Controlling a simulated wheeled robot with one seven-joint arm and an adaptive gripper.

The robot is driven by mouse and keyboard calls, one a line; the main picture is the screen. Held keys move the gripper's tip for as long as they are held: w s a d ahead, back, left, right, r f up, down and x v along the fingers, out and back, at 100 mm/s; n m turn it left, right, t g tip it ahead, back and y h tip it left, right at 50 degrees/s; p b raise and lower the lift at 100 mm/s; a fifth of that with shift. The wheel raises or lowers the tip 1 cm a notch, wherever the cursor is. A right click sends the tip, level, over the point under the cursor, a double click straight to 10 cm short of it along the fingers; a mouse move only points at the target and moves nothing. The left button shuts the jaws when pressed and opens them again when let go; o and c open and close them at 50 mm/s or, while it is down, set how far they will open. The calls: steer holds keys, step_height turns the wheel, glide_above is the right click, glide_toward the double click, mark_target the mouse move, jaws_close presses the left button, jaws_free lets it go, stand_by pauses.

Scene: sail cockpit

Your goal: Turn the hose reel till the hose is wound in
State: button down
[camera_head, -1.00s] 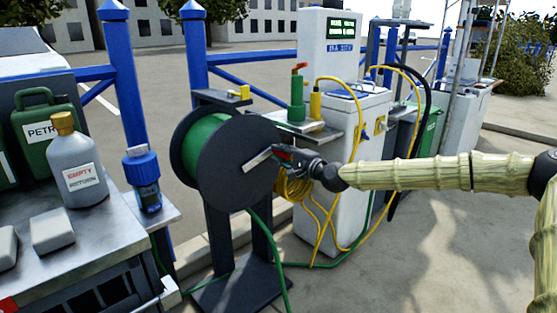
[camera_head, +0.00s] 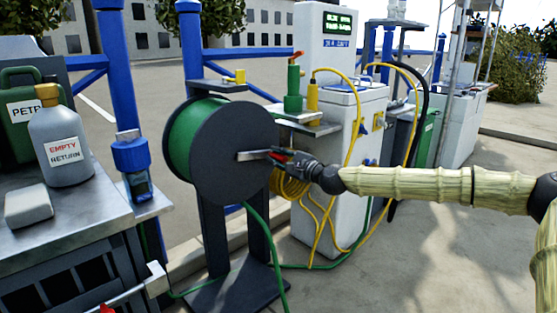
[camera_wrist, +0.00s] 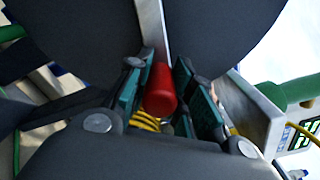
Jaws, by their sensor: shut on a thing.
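The hose reel (camera_head: 225,165) stands on a dark post, with a black disc facing me and green hose (camera_head: 178,138) wound behind it. A grey crank arm (camera_head: 252,155) runs across the disc from near its centre to the right. In the wrist view the crank's red handle (camera_wrist: 160,92) sits between the finger pads. My gripper (camera_head: 282,157) is shut on this handle at the disc's right side. A length of green hose (camera_head: 262,240) hangs from the reel to the ground and trails off to the right. The hose's far end is not clear.
A white pump cabinet (camera_head: 335,190) with coiled yellow hose stands close behind my gripper. A metal bench (camera_head: 80,225) with a grey bottle (camera_head: 62,145) and a green petrol can is at the left. Paved ground at the right is open.

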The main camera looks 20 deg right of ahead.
steer(key=shift+d, duration=0.1)
steer(key=c, duration=1.2)
jaws_free()
steer(key=shift+s, duration=0.1)
steer(key=v, duration=1.1)
steer(key=shift+s+d, duration=0.2)
steer(key=shift+s, duration=0.15)
